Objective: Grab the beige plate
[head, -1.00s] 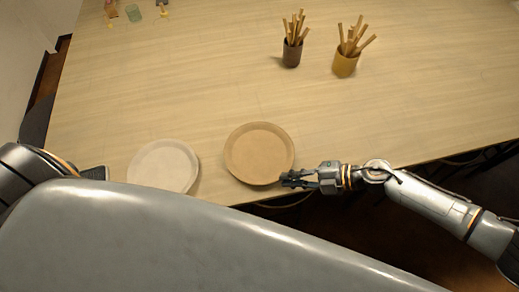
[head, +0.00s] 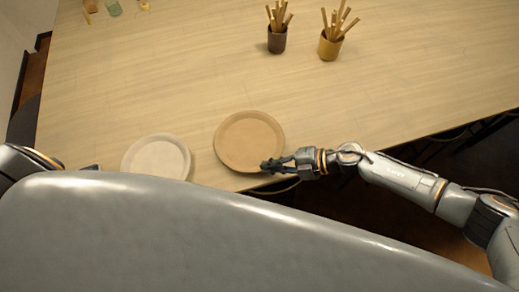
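The beige plate (head: 249,138) is a round, tan plate with a raised rim, lying flat near the table's front edge. My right gripper (head: 267,166) comes in from the right, with its fingertips at the plate's near right rim. The fingertips overlap the rim in the picture. Whether they are open or closed on the rim is too small to tell. My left arm shows at the left edge, but its gripper is mostly hidden behind my own body and its fingers cannot be made out.
A whitish plate (head: 157,156) lies to the left of the beige one, its near edge partly hidden. A dark cup (head: 277,41) and a yellow cup (head: 329,46) with wooden sticks stand farther back. Small bottles (head: 113,8) stand far left. The middle of the wooden table (head: 180,75) is clear.

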